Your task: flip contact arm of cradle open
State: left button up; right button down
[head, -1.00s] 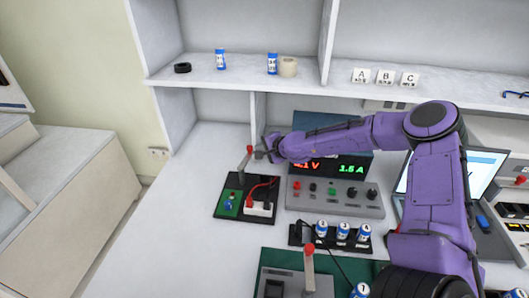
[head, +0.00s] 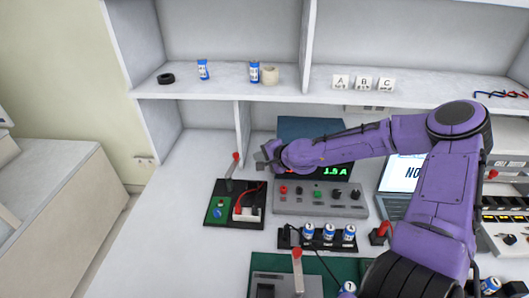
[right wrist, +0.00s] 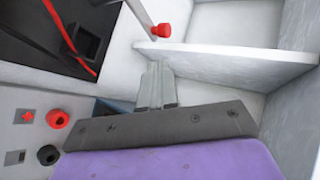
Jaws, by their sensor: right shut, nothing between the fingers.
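A black board (head: 210,234) carries an upright contact arm (head: 231,170) with a red knob (head: 236,156), leaning slightly right. The arm also shows in the right wrist view (right wrist: 140,13), its red knob (right wrist: 161,30) just beyond my fingertips. My right gripper (head: 264,157) is shut and empty, to the right of the knob with a visible gap. Its closed fingers also show in the right wrist view (right wrist: 156,86). A second red-knobbed lever (head: 298,272) stands on a grey unit on the green mat in front. I cannot tell which of the two is the cradle. My left gripper is not in view.
A power supply (head: 318,198) sits right of the board, partly behind my right arm. A black holder with blue-white cells (head: 329,232) lies in front. A shelf (head: 215,86) overhangs the bench behind. The bench left of the board is clear.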

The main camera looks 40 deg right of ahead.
jog(key=shift+p+v, duration=0.3)
jog(key=shift+v, duration=1.05)
jog(key=shift+r, duration=0.1)
